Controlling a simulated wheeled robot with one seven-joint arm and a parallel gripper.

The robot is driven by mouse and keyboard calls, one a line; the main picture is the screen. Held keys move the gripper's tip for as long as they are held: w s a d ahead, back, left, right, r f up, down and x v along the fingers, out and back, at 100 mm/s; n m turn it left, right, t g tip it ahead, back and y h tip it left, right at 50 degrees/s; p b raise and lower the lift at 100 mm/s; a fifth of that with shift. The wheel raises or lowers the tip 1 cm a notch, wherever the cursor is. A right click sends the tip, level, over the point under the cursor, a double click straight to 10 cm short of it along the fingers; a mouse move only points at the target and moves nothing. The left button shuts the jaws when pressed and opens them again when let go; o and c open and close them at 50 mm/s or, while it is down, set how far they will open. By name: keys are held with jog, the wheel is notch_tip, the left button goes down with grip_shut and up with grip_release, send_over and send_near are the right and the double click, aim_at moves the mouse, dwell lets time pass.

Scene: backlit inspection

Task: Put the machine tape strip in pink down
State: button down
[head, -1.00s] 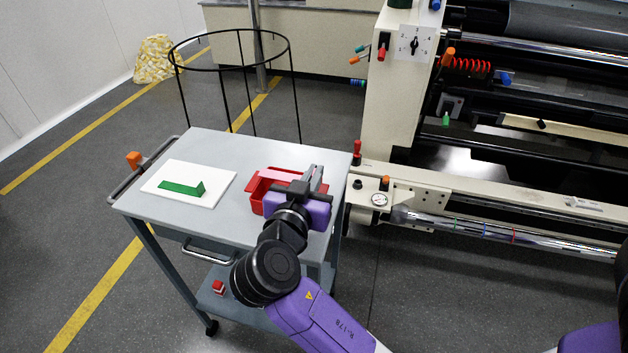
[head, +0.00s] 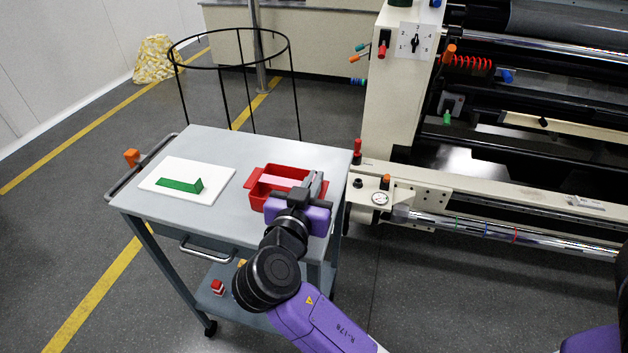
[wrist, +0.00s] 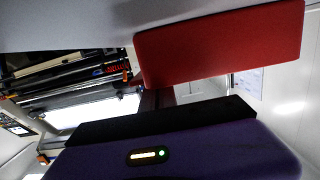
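A pink strip (head: 281,182) shows in the head view over the red open tray (head: 256,199) on the cart top. Its right end meets my gripper (head: 314,184), which is at the tray's right side. The fingers are seen from behind and largely hidden, so I cannot tell whether they are closed on the strip. Whether the strip touches the tray floor is also unclear. In the wrist view, the red tray wall (wrist: 220,42) fills the upper middle, close to the dark gripper body; the strip and fingertips do not show clearly.
The cart top between board and tray is clear. A black wire hoop stand (head: 231,66) is behind; a large machine (head: 390,120) stands right.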

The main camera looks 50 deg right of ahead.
jog(key=c, duration=1.7)
grip_release()
jog(key=shift+r+p, duration=0.45)
jog(key=shift+p, duration=0.05)
jog(key=v, duration=1.2)
jog(key=shift+r, duration=0.15)
jog(key=shift+w, duration=0.1)
